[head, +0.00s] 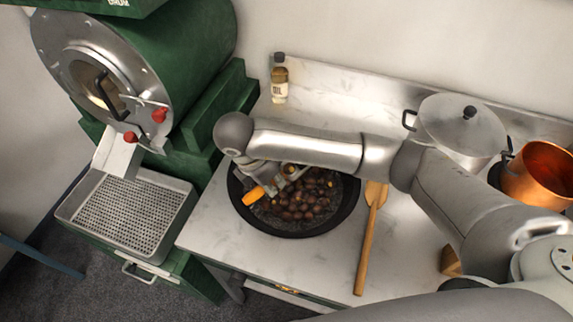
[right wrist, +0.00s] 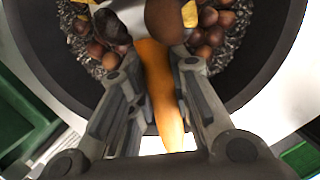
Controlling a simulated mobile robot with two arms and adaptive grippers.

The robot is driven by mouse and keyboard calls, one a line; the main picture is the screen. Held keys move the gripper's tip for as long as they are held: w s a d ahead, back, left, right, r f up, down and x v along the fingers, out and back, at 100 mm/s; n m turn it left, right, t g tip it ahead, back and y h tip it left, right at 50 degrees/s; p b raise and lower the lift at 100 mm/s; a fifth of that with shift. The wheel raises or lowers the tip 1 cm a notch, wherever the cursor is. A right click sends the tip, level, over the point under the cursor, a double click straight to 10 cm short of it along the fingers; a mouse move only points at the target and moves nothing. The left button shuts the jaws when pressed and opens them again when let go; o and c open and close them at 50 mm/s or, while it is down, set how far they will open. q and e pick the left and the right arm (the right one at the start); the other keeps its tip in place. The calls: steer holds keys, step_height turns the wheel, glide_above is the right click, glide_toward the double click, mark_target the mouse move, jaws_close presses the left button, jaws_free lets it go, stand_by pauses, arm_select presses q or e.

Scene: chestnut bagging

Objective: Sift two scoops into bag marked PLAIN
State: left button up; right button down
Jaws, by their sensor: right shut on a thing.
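My right gripper (head: 266,181) is over the left part of a black pan (head: 345,214) of chestnuts (head: 304,209). It is shut on an orange handle (head: 253,195), which lies between both fingers in the right wrist view (right wrist: 160,85). The handle's far end reaches in among the chestnuts. A few chestnuts there look larger and nearer the camera (right wrist: 166,20); I cannot tell whether they rest in a scoop, as the tool's head is mostly hidden. Dark grit lies between the chestnuts in the pan. No bag marked PLAIN shows, and my left gripper is out of view.
A green drum roaster (head: 190,60) with a perforated metal tray (head: 135,215) stands at the left. A wooden paddle (head: 366,245) lies right of the pan. An oil bottle (head: 279,80), a lidded steel pot (head: 455,125) and a copper pot (head: 540,178) stand behind.

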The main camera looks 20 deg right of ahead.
steer(key=shift+s+d, duration=0.25)
steer(key=shift+s, duration=0.25)
steer(key=shift+s+d, duration=0.25)
steer(key=shift+s, duration=0.2)
steer(key=w+b, duration=0.1)
steer(key=w+a+b, duration=0.1)
steer(key=w, duration=0.1)
steer(key=w+a+b, duration=0.1)
steer(key=shift+w+a, duration=0.2)
steer(key=shift+w, duration=0.15)
steer(key=shift+s+d, duration=0.1)
